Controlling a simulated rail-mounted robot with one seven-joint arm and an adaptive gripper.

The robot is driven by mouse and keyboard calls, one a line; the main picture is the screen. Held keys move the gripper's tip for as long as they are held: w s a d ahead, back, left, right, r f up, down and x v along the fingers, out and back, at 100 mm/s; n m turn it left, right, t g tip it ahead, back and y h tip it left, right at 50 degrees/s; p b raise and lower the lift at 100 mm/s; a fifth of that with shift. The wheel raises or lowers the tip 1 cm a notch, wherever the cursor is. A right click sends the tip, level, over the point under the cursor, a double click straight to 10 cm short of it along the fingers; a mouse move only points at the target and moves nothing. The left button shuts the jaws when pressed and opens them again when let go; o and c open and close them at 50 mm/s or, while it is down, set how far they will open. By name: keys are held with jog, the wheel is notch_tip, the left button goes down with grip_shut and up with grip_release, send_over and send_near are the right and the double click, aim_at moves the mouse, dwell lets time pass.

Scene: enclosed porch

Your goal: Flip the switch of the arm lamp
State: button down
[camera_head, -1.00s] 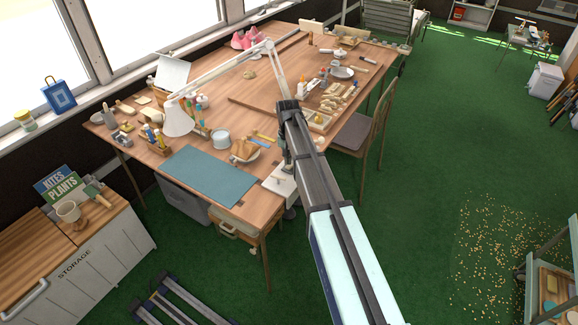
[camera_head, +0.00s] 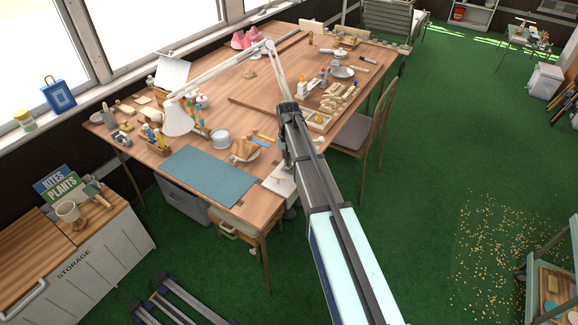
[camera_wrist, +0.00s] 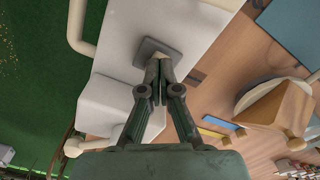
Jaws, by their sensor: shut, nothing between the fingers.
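The arm lamp has a white shade (camera_head: 179,121) over the left of the workbench and a jointed pale arm (camera_head: 222,68). Its white base (camera_head: 281,184) is at the bench's near right corner, partly behind my arm. In the wrist view the white base (camera_wrist: 110,100) fills the middle left. A dark grey square switch plate (camera_wrist: 150,46) with a small beige toggle sits on it. My gripper (camera_wrist: 158,68) is shut and empty, its fingertips at the toggle and overlapping the plate's lower edge. I cannot tell whether they touch. The head view mostly hides the fingertips.
The wooden workbench (camera_head: 262,192) holds a teal mat (camera_head: 208,175), a plate with a tan object (camera_head: 245,150) and several small tools. A chair (camera_head: 365,130) stands at its right side. The green floor (camera_head: 410,220) to the right is largely open.

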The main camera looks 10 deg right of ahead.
jog(key=shift+f, duration=0.6)
dwell(0.3)
jog(key=shift+r+p, duration=1.65)
jog(key=shift+r, duration=1.85)
